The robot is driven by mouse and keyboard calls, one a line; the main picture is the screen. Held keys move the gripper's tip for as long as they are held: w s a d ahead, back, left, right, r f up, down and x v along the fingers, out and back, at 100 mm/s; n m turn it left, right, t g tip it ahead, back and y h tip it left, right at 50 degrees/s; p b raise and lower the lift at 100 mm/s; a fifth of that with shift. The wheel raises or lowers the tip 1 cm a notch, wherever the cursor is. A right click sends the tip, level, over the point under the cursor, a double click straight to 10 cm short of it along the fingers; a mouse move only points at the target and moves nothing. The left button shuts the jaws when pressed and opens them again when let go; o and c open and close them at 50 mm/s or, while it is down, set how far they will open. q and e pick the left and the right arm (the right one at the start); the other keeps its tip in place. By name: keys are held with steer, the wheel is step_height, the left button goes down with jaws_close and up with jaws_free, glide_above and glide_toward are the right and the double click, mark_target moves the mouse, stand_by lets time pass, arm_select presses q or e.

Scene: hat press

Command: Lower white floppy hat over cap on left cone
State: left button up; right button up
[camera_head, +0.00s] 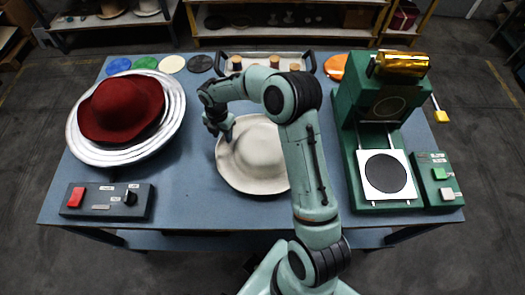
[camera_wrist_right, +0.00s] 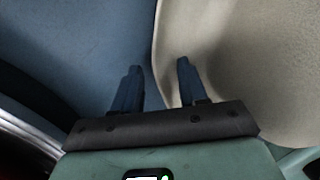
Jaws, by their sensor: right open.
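The white floppy hat (camera_head: 256,152), cream coloured with a wide brim, lies in the middle of the blue table, partly hidden behind my right arm. My right gripper (camera_head: 220,124) is at its upper left brim. In the right wrist view the hat (camera_wrist_right: 235,60) fills the right side, and the open fingers of the gripper (camera_wrist_right: 157,82) are on either side of the brim edge in the picture. I cannot tell whether they touch it. A dark red hat (camera_head: 120,108) sits on a round silver plate (camera_head: 81,143) at the left. No cone shows. My left gripper is out of view.
A control box (camera_head: 108,201) with a red button stands at the front left. A green press (camera_head: 375,130) with a gold cylinder stands at the right, beside a green button box (camera_head: 437,181). A tray (camera_head: 266,58) and coloured discs (camera_head: 172,64) line the back.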

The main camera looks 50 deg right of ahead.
jaws_close()
steer(key=shift+r, duration=0.1)
